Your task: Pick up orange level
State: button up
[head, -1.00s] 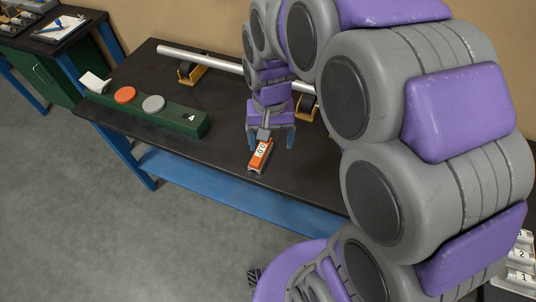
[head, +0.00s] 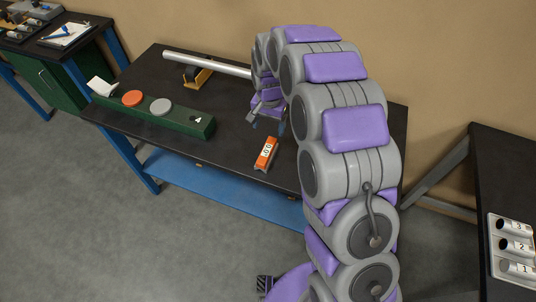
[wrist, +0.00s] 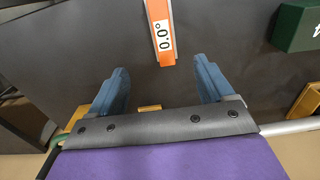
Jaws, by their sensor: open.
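The orange level (head: 266,154) lies on the black tabletop near its front edge, with a white "0.0°" display on it. In the wrist view the orange level (wrist: 161,30) shows at the top centre, beyond the fingertips and roughly in line with the gap between them. My gripper (head: 268,118) is behind the level in the head view, apart from it. In the wrist view my gripper (wrist: 160,80) has its two blue fingers spread wide with nothing between them. The level's far end is cut off in the wrist view.
A green block (head: 150,111) with an orange disc (head: 133,98) and a grey disc (head: 161,106) is at the table's left. A silver pipe (head: 205,63) lies along the back on a yellow-black support (head: 198,76). A numbered rack (head: 512,248) sits on a right-hand table. The tabletop around the level is clear.

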send_near(267, 149)
jog(key=shift+s+d+f+b, duration=0.25)
jog(key=shift+s+d+b, duration=0.1)
jog(key=shift+d, duration=0.35)
jog(key=f, duration=0.2)
jog(key=a+f, duration=0.1)
jog(key=f, duration=0.3)
jog(key=shift+a+b, duration=0.35)
jog(key=shift+a, duration=0.05)
jog(key=shift+f, duration=0.35)
jog(key=shift+w+d+f, duration=0.1)
jog(key=shift+d+f, duration=0.25)
jog(key=shift+d, duration=0.05)
jog(key=f, duration=0.2)
jog(key=f+b, duration=0.1)
jog(key=shift+w+f, duration=0.3)
jog(key=shift+f, duration=0.35)
jog(key=shift+a, duration=0.4)
jog(key=shift+d, duration=0.4)
jog(key=c, duration=0.7)
jog(key=shift+a, duration=0.3)
jog(key=c, duration=0.6)
jog(key=shift+c, duration=0.2)
jog(key=shift+r, duration=0.1)
